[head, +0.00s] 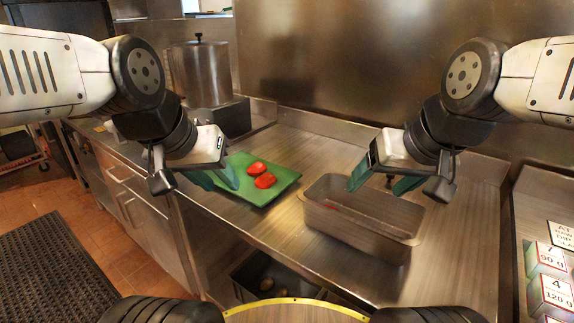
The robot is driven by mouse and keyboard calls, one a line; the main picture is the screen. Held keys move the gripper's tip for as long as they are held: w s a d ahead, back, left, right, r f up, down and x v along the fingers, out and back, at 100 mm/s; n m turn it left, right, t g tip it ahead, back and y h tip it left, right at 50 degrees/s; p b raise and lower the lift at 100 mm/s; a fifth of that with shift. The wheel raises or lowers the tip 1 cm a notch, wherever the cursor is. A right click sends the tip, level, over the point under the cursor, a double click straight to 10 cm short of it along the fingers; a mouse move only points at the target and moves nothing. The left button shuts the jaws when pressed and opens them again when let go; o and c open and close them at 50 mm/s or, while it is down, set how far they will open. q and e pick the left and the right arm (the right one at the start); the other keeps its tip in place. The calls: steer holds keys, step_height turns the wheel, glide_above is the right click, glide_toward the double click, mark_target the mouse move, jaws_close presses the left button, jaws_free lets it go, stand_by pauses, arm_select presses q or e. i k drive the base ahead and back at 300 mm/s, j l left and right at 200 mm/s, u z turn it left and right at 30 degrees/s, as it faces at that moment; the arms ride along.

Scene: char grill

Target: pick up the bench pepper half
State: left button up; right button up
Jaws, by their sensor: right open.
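Two red pepper halves lie close together on a green tray (283,183) on the steel bench: a farther one (257,168) and a nearer one (265,181). My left gripper (221,183) is over the left edge of the tray, left of the peppers. Its teal fingers are apart with nothing seen between them. My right gripper (378,184) is open and empty, above a steel pan (355,238) to the right of the tray. Part of the pan's inside is hidden by the gripper, and a little red shows in it.
A steel pot (199,75) stands on a dark block behind the tray. Marked boxes (553,295) stand at the far right. A lower shelf holds a dark bin (265,277) with round items. Bare bench (445,260) lies right of the pan.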

mark_target(257, 170)
steer(key=i+j, duration=0.1)
steer(key=j, duration=0.45)
steer(key=i+j, duration=0.1)
steer(key=j, duration=1)
steer(key=i, duration=0.05)
